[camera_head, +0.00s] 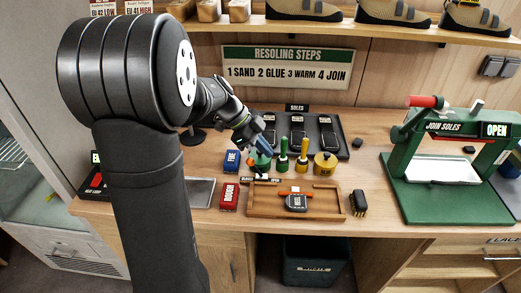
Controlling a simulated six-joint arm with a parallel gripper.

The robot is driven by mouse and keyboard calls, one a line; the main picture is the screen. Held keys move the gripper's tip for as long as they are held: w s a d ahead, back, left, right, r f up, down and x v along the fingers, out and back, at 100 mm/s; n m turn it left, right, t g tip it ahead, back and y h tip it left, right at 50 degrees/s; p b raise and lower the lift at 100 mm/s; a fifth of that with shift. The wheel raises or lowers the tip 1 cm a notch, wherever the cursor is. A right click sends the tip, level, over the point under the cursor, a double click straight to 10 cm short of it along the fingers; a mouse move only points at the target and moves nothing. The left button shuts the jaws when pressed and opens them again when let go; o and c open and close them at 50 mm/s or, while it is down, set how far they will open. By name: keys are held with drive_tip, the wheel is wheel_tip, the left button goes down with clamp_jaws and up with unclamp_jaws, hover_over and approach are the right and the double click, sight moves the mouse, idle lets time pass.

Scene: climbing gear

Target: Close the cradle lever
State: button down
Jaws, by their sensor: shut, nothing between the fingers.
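My gripper (259,147) is shut and empty, pointing down over the green pot (262,161) on the bench. I cannot tell whether it touches the pot. Just in front is a wooden tray-like cradle (330,204) with a dark, labelled piece (296,203) and a small orange-red bar (296,193) in it. A small sign reading OPEN stands at the cradle's back left edge. The cradle lever is too small to make out for certain; the orange-red bar may be part of it. My gripper is behind and left of the bar, apart from it.
A yellow pot (325,165) and slim green and yellow bottles stand right of my gripper. Blue (231,161) and red (229,196) blocks stand left. A brush (358,203) is right of the cradle. A green press (445,200) marked OPEN stands far right.

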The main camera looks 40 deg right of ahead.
drive_tip(key=v, duration=0.9)
drive_tip(key=shift+w+a, duration=0.25)
drive_tip(key=shift+a, duration=0.25)
drive_tip(key=shift+s+f, duration=0.1)
drive_tip(key=shift+s+d+f+t+y, duration=0.85)
drive_tip(key=shift+s+d+f, duration=0.4)
drive_tip(key=shift+f, duration=0.6)
drive_tip(key=shift+s+d+f+t+y, duration=0.8)
drive_tip(key=shift+s+d+f, duration=0.4)
drive_tip(key=shift+f, duration=0.65)
drive_tip(key=shift+s+d+f+t+y, duration=0.8)
drive_tip(key=shift+s+d+f, duration=0.45)
drive_tip(key=shift+f, duration=0.55)
drive_tip(key=shift+w, duration=0.1)
